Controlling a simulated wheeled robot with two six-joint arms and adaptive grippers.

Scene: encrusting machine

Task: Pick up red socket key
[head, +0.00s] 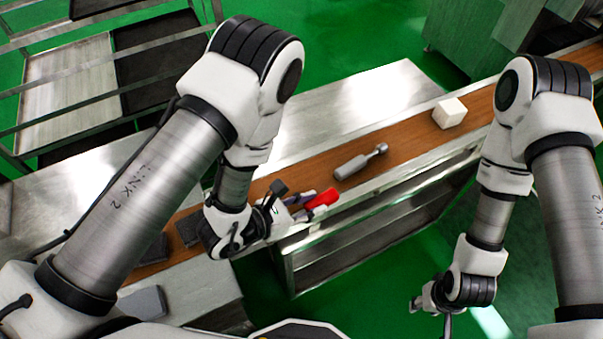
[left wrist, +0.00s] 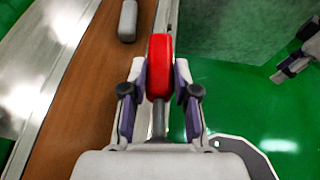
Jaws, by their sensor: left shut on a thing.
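The red socket key (head: 325,198) shows its red handle at the tip of my left gripper (head: 303,208) in the head view, over the front edge of the brown conveyor belt (head: 405,147). In the left wrist view, the red handle (left wrist: 160,68) stands between the two fingers, which are shut on it. Its metal shaft (left wrist: 159,118) runs back toward the palm. I cannot tell how far the key is above the belt. My right gripper (head: 434,303) hangs at the lower right, apart from the belt; its fingers are too unclear to read.
A grey tool (head: 352,167) with a rounded end lies on the belt beyond the red key. A white cube (head: 449,112) sits further right on the belt. Dark blocks (head: 150,248) lie at the belt's left. A metal rack (head: 75,80) stands at the back left.

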